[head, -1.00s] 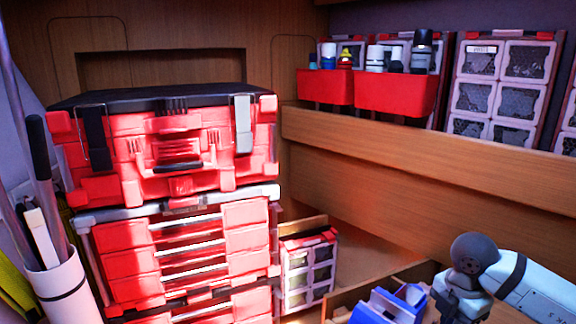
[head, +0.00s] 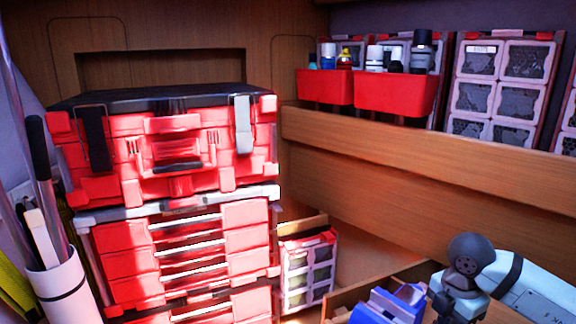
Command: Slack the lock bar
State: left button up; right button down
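No part is clearly marked as the lock bar. A grey bar (head: 180,206) runs along the top of the red drawer stack (head: 125,264), under the closed red case (head: 190,185). The case has a black lid, a dark latch strap (head: 96,138) at left and a light grey one (head: 243,126) at right. Both straps lie against its front. My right arm comes in from the lower right, with a dark joint and pale links. Its fingertips do not show. My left arm and gripper do not show. Nothing of mine touches the case or the drawers.
A white tube (head: 65,290) with tools stands at the lower left. A small red organizer (head: 308,270) stands right of the drawers. A blue object (head: 390,303) lies by my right arm. Red bins (head: 395,95) hang above the wooden ledge (head: 420,160).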

jog(key=shift+w+a, duration=0.15)
jog(key=shift+w, duration=0.55)
jog(key=shift+w+a+b, duration=0.2)
jog(key=shift+b, duration=0.1)
jog(key=shift+w+a, duration=0.15)
jog(key=shift+w, duration=0.1)
jog(key=shift+w+d, duration=0.2)
notch_tip(320, 180, up, 6)
jog(key=p, duration=0.3)
dwell(0.5)
jog(key=shift+d, duration=0.1)
